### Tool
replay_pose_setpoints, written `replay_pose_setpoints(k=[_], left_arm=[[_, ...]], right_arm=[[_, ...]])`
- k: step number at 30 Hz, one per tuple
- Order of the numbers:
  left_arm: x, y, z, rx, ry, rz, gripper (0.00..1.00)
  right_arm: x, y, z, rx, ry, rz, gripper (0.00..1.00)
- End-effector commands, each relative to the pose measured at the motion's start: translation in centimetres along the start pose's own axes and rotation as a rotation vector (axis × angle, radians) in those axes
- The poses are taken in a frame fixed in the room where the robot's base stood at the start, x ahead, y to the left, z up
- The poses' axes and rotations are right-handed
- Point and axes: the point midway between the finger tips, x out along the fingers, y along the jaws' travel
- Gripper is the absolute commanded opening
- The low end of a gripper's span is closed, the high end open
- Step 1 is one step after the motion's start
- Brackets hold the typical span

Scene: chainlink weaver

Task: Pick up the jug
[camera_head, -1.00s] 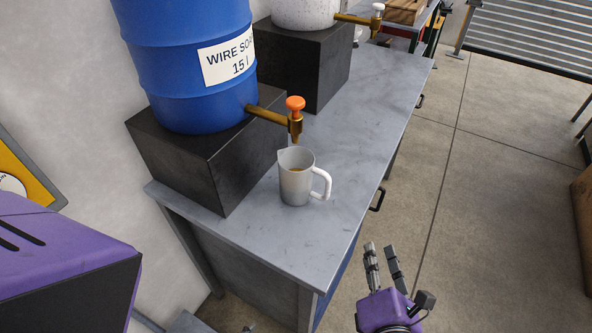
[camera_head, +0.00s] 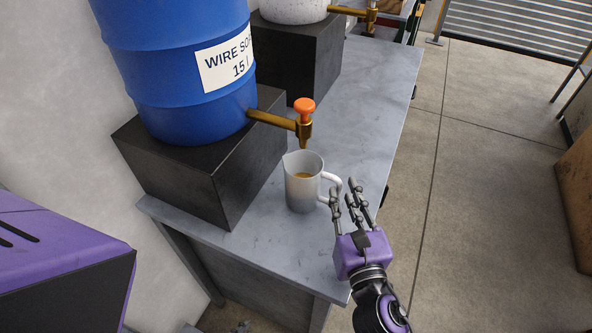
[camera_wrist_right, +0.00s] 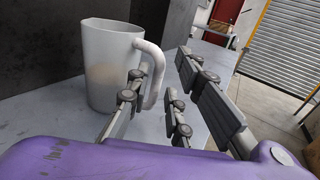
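The jug (camera_head: 302,186) is pale grey with a white handle on its right side and some brownish liquid inside. It stands upright on the grey bench below the brass tap (camera_head: 303,124) with an orange knob. My right gripper (camera_head: 348,194) is at the jug's handle, with its fingers spread apart. In the right wrist view the jug (camera_wrist_right: 108,62) stands at the left, and its handle lies by the open fingers (camera_wrist_right: 160,92). One finger overlaps the handle; I cannot tell whether it touches. My left gripper is not in view.
A blue drum (camera_head: 185,65) labelled "WIRE SO…" stands on a black block (camera_head: 205,170) left of the jug. A white speckled container (camera_head: 292,8) sits on another block (camera_head: 300,50) behind. The bench (camera_head: 375,95) is clear to the right rear.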

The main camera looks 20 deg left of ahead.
Motion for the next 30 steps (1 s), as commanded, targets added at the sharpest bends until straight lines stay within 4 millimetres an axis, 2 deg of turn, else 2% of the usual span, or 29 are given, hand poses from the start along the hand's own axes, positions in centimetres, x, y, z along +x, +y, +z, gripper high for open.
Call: replay_pose_setpoints(k=[3, 7, 14, 19, 30], left_arm=[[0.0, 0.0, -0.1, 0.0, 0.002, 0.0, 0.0], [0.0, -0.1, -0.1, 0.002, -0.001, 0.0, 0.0], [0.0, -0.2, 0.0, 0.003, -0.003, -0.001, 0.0], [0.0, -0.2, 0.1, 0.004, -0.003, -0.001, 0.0], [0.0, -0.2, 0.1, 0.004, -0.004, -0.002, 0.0]], right_arm=[[2.0, 0.0, -0.2, 0.001, -0.002, 0.0, 0.2], [3.1, 0.0, -0.2, 0.001, -0.001, 0.0, 0.2], [3.2, 0.0, -0.3, 0.002, 0.0, 0.0, 0.2], [3.2, 0.0, -0.3, 0.002, 0.0, 0.0, 0.0], [3.2, 0.1, -0.1, 0.004, -0.005, 0.001, 0.0]])
